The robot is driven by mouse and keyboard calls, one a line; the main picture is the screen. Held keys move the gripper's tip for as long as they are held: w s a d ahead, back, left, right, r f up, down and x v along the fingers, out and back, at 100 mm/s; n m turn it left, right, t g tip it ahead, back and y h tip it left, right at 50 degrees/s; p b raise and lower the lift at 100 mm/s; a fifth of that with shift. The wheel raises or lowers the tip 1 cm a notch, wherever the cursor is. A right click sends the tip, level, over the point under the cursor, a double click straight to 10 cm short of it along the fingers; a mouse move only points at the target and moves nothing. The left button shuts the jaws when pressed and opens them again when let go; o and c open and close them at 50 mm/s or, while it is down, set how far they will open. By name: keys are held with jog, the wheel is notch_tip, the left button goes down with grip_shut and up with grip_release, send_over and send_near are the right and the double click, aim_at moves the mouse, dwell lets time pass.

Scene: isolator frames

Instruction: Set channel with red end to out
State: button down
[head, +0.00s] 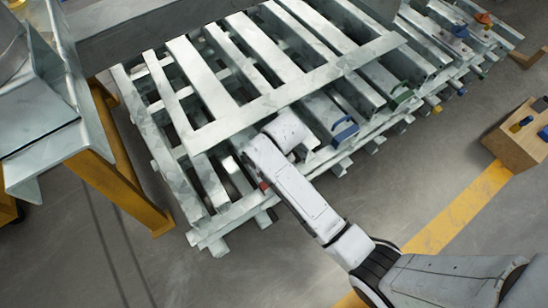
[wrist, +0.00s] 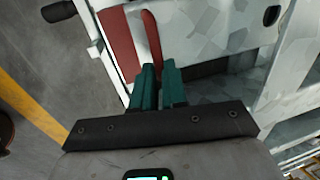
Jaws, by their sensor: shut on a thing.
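The red end (wrist: 118,40) of a channel shows at the upper left of the wrist view, with a narrow red handle (wrist: 152,34) standing off it. My gripper (wrist: 158,69) has two dark green fingers, shut on the lower part of this handle. In the head view my white arm reaches the near side of the metal frame stack (head: 235,132) and hides the gripper. A small red patch (head: 264,186) shows beside the arm; I cannot tell if it is the same end. How far the channel sits in or out is hidden.
Channels with a blue handle (head: 344,131) and a green handle (head: 401,96) lie to the right of my arm. A wooden block (head: 518,134) stands at the right. A machine with a yellow-orange beam (head: 120,190) is at the left. Grey floor in front is clear.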

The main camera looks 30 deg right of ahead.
jog(key=shift+s, duration=0.15)
jog(key=shift+s+r+p, duration=0.1)
jog(key=shift+s+p, duration=0.2)
jog(key=shift+p, duration=0.15)
jog(key=s+p, duration=1.3)
jog(key=s, duration=0.8)
jog(key=shift+s+p, duration=0.2)
jog(key=shift+p, duration=0.1)
jog(key=c, duration=1.6)
grip_release()
jog(key=shift+c, duration=0.2)
jog(key=o, duration=0.5)
jog(key=shift+w, duration=0.1)
jog(key=r+p, duration=0.1)
jog(key=r, duration=0.2)
jog(key=s+r+p, duration=0.1)
jog(key=r+p, duration=0.1)
jog(key=r, duration=0.2)
jog(key=s+r+p, duration=0.1)
jog(key=r, duration=0.2)
jog(key=shift+r, duration=0.2)
